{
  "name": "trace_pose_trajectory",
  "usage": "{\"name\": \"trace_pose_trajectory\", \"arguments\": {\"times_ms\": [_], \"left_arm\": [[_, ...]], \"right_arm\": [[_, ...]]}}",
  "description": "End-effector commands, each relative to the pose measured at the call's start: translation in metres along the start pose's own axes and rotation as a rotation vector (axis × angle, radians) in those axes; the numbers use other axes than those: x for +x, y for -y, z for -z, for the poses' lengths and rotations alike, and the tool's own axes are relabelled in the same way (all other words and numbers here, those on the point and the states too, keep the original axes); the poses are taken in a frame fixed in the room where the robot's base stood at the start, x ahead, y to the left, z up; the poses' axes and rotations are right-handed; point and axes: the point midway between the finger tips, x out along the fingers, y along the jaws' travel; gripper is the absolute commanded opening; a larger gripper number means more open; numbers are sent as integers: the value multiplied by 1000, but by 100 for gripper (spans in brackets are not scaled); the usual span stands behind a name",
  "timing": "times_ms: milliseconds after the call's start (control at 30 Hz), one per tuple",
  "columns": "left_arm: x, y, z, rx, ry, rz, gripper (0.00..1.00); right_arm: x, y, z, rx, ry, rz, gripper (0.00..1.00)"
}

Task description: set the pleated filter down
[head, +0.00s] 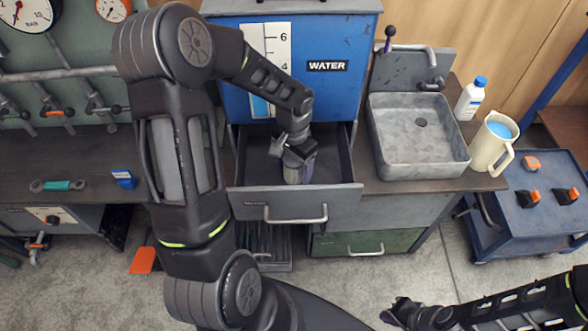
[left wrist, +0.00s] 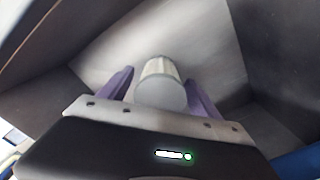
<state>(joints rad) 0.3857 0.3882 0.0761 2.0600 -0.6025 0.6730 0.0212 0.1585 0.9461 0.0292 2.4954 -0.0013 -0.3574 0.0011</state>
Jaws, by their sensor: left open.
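The pleated filter (left wrist: 160,88) is a pale, short cylinder in the left wrist view. It stands between the two purple fingers of my left gripper (left wrist: 158,92), with a visible gap on each side. The fingers are open around it. In the head view my left gripper (head: 300,168) reaches down into the open grey drawer (head: 330,198), and the filter (head: 292,175) shows at its fingers near the drawer floor. Whether the filter's underside touches the floor is hard to see. My right gripper (head: 398,312) is at the bottom right, away from the drawer; its fingers are unclear.
A blue water cabinet (head: 342,92) stands behind the drawer. A grey sink (head: 420,160), a bottle (head: 470,98) and a jug (head: 492,142) are to the right. A teal-handled tool (head: 60,185) and a blue box (head: 123,179) lie on the left counter.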

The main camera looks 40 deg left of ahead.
Motion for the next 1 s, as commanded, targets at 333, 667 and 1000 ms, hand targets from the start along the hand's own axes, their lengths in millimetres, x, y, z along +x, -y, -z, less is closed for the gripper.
{"name": "trace_pose_trajectory", "arguments": {"times_ms": [333, 667, 1000], "left_arm": [[-73, 0, 1, 1, -5, 2, 72], [-99, 0, 0, 0, -1, -1, 72], [-99, 0, 0, 1, -1, 0, 72]], "right_arm": [[1, 0, 0, 0, 0, 0, 0], [1, 0, 0, 0, 0, 0, 0], [1, 0, 0, 0, 0, 0, 0]]}}
